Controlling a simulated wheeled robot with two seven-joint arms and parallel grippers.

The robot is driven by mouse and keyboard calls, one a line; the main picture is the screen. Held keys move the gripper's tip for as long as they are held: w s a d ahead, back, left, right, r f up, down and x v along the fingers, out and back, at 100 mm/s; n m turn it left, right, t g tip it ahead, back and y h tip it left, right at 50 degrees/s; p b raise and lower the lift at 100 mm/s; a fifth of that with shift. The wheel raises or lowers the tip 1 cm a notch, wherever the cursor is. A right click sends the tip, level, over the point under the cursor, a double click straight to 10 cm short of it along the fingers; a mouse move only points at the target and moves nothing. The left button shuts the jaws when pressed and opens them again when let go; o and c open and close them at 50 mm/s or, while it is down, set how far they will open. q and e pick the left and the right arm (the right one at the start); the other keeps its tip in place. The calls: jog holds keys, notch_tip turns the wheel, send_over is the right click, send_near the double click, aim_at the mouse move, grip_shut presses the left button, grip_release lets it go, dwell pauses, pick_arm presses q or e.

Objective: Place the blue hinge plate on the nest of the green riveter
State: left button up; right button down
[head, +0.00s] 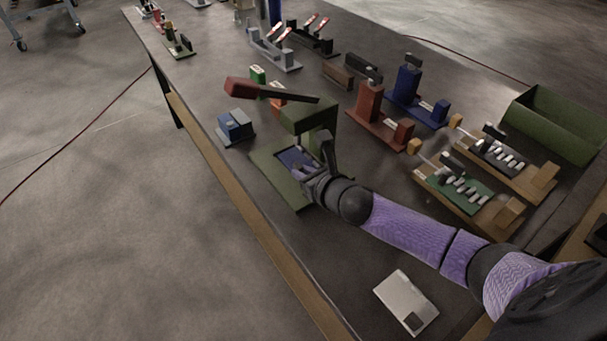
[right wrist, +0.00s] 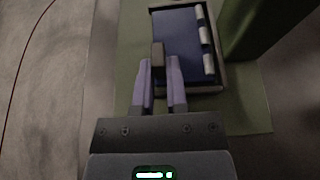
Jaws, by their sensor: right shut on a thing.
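The green riveter (head: 307,119) stands mid-table, with a flat green base and a long dark lever ending in a red grip. The blue hinge plate (head: 292,157) lies flat at the nest on that base. In the right wrist view the hinge plate (right wrist: 181,38) shows grey knuckles on its right side, with the dark nest rim (right wrist: 208,89) around it. It looks level; whether it is fully seated I cannot tell. My right gripper (right wrist: 161,68) is shut on the plate's near edge, around a small dark tab. My left gripper is out of view.
A blue-grey block (head: 235,127) stands left of the riveter. Red (head: 368,105) and blue (head: 406,84) fixtures stand to the right, then trays with metal pins and a green bin (head: 555,122). A light flat panel (head: 405,300) lies near the front.

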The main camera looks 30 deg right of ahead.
jog(key=c, duration=0.7)
grip_release()
jog(key=shift+o, duration=0.2)
jog(key=shift+s+r, duration=0.2)
jog(key=p+v, duration=0.4)
jog(key=v, duration=0.6)
jog(key=shift+s+d, duration=0.1)
jog(key=shift+s, duration=0.15)
jog(key=shift+s+d+r, duration=0.1)
jog(key=shift+s+r, duration=0.05)
jog(key=shift+s, duration=0.35)
